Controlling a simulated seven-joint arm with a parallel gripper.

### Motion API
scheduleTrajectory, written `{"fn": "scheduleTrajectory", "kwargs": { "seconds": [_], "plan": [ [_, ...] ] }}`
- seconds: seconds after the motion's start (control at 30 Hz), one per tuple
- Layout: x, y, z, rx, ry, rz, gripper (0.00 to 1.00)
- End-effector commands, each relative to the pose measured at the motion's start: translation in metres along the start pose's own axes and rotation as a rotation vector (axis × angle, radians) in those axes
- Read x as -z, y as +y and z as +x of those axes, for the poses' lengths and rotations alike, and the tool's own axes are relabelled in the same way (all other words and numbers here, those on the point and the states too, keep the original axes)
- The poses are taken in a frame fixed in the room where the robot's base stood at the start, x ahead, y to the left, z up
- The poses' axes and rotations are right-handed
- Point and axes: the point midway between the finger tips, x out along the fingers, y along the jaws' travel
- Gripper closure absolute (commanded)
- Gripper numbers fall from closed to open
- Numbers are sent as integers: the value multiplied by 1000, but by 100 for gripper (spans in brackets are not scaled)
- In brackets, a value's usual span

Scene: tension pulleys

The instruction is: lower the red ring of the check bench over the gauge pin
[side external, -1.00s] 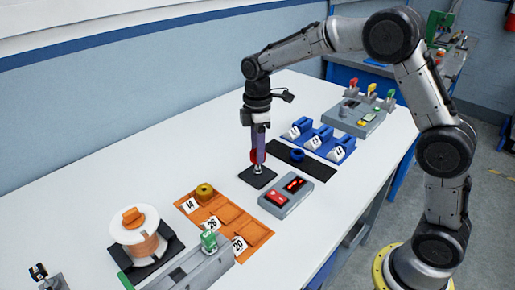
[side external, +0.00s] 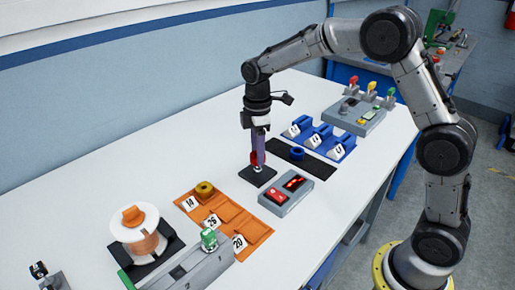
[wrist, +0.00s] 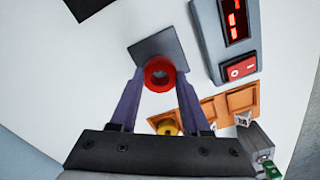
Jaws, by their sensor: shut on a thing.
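My gripper (side external: 257,158) points straight down, its purple fingers shut on the red ring (wrist: 160,88). The ring also shows between the fingertips in the side view (side external: 254,157). They are above the dark square plate of the gauge pin (side external: 257,180), which also shows behind the ring in the wrist view (wrist: 168,42). A short bright piece of the gauge pin (side external: 258,169) shows just under the fingers. The wrist view shows a pale opening in the ring. I cannot tell whether the pin's top is inside it.
The grey box with a red switch and lit red display (side external: 288,194) stands close to the right of the plate. A black mat with a blue ring (side external: 297,153) lies behind. The orange tray (side external: 228,212) with a yellow ring (side external: 204,189) is in front.

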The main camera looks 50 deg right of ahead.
Motion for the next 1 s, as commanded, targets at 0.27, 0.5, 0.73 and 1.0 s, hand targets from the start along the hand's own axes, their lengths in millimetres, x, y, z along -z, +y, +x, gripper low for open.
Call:
{"fn": "scheduleTrajectory", "kwargs": {
  "seconds": [0.27, 0.5, 0.73, 1.0],
  "plan": [
    [0, 0, 3, 0, 0, 0, 100],
    [0, 0, 3, 0, 0, 0, 100],
    [0, 0, 7, 1, -1, 0, 100],
    [0, 0, 14, 1, 0, 0, 100]
  ]
}}
